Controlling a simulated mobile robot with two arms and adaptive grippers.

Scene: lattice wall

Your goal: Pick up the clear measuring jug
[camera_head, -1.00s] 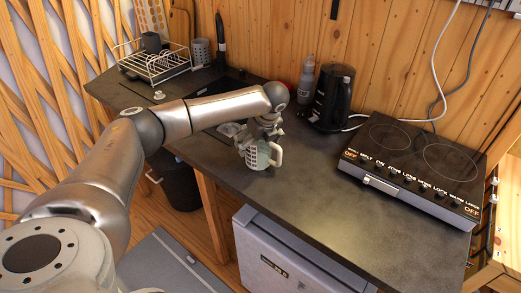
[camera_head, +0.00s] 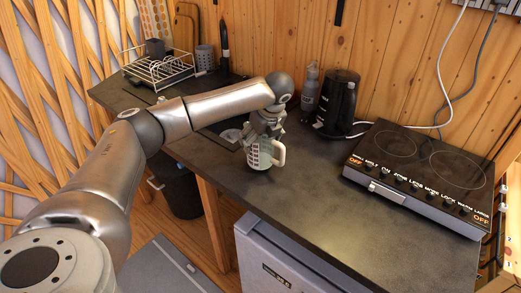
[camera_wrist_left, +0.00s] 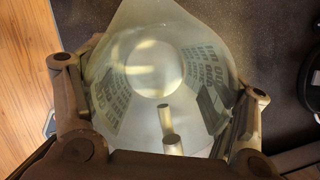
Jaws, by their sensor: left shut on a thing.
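The clear measuring jug (camera_head: 259,156) has pale markings and a light handle on its right side. It is upright at the counter's front-left part in the head view; I cannot tell whether its base touches the counter. My left gripper (camera_head: 264,130) comes from above and is shut on the jug. In the left wrist view the jug (camera_wrist_left: 160,75) fills the middle, seen from above into its open top, with the fingers on both sides of it. Part of its upper body is hidden by the gripper. My right gripper is not in view.
A black kettle (camera_head: 337,103) and a grey bottle (camera_head: 310,90) stand behind the jug by the wooden wall. A hob (camera_head: 415,170) is at the right. A white dish rack (camera_head: 158,68) is at the back left. The dark counter (camera_head: 310,195) is clear in front.

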